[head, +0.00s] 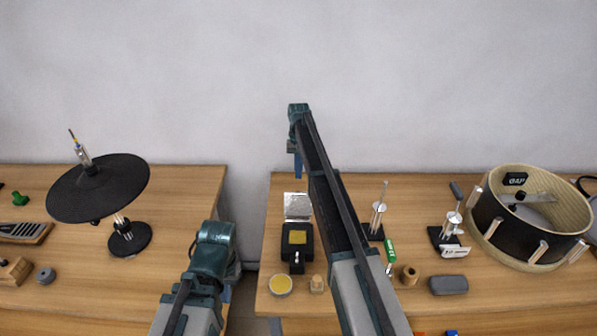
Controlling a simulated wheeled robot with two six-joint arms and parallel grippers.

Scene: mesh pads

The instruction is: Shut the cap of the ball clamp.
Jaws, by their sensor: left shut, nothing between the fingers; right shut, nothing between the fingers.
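The ball clamp appears to be the black block (297,258) with a yellow square on its top, near the left edge of the right table. A shiny silver plate (297,206), apparently its cap, stands open at its far side. My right gripper (298,166) is shut and empty, pointing down, above and beyond the plate in the picture and apart from it. My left gripper (227,293) is low by the gap between the tables, left of the clamp, mostly hidden behind its own arm. It is shut and empty.
Close in front of the clamp are a round yellow-topped tin (280,285) and a small wooden piece (317,284). Metal stands (378,220) and a drum (528,220) are to the right. A cymbal (98,188) stands on the left table (185,215).

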